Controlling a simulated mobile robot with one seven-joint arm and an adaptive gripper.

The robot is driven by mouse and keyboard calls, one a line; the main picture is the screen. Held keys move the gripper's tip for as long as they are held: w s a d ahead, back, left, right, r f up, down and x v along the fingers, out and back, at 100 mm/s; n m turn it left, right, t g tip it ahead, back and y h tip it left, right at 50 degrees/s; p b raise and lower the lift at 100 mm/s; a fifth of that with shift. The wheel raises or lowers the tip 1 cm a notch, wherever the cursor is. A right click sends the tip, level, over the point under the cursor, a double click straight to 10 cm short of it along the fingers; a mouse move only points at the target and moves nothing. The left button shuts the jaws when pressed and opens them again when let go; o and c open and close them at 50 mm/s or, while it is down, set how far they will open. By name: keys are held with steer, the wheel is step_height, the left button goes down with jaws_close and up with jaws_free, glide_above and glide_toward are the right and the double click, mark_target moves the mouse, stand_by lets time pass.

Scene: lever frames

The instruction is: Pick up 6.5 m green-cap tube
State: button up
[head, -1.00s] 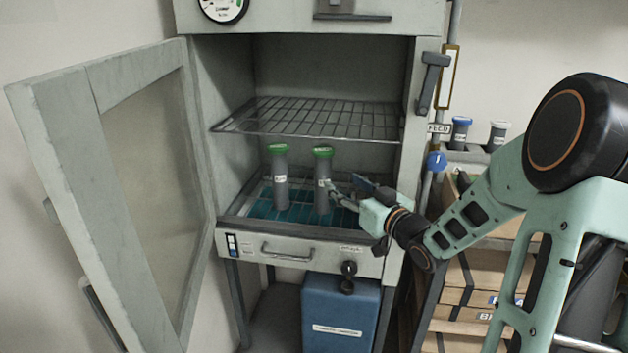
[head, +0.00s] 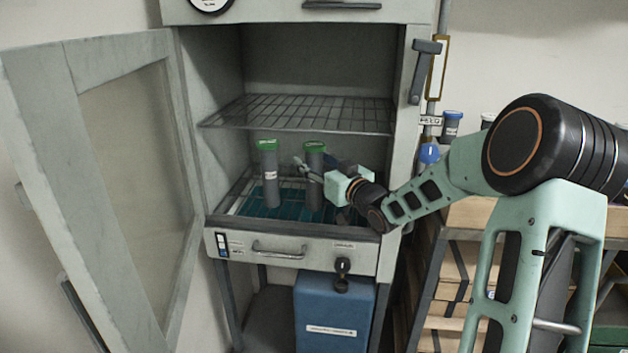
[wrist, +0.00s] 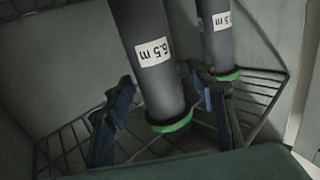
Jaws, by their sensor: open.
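Two grey tubes with green caps stand upright on the lower shelf of an open cabinet, a left tube (head: 269,180) and a right tube (head: 314,190). My gripper (head: 318,170) is at the upper part of the right tube, reaching in from the right. In the wrist view a near tube (wrist: 150,55), labelled "6.5 m", lies between the open fingers (wrist: 165,112). Gaps show on both sides, the right one narrower. The other tube (wrist: 217,45) is farther back, beyond the right finger. Its label ends in ".5 m"; its first digit is unclear.
A wire rack (head: 300,114) spans the cabinet above the tubes. The cabinet door (head: 100,180) hangs open at the left. A drawer front (head: 290,250) is below. A blue-capped tube (head: 451,125) stands outside at the right.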

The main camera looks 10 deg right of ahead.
steer(key=shift+w, duration=0.25)
steer(key=shift+c, duration=0.5)
steer(key=c, duration=1.3)
steer(key=shift+r, duration=0.1)
